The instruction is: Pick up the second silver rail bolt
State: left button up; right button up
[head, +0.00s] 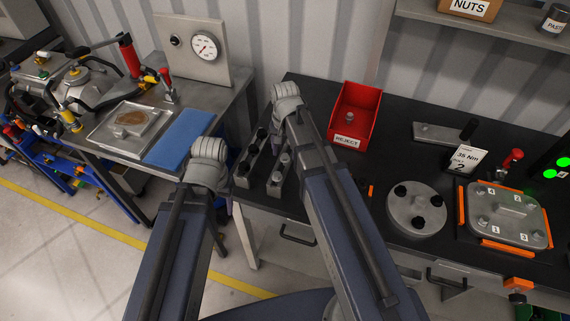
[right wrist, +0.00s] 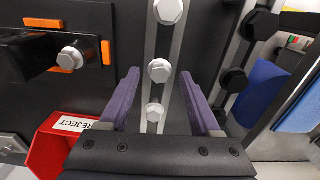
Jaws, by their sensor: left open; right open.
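In the right wrist view, several silver rail bolts sit in a line on a grey rail: an upper one (right wrist: 168,10), a middle one (right wrist: 159,70) and a lower one (right wrist: 154,112). My right gripper (right wrist: 160,76) is open over this rail. Its purple fingers stand on either side, with the middle bolt near the tip line and the lower one between the fingers. No bolt is gripped. In the head view, the silver bolts (head: 277,177) show left of my right arm, which partly hides the rail and hides the right fingers. My left gripper's fingers are not visible.
A rail with black bolts (head: 252,151) stands just left of the silver one. The red reject bin (head: 362,108) stands behind, to the right. A round flange (head: 416,210) and a numbered cover plate (head: 508,215) occupy the bench's right side.

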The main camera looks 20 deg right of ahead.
jog(key=shift+f, duration=0.65)
jog(key=shift+r, duration=0.1)
grip_shut()
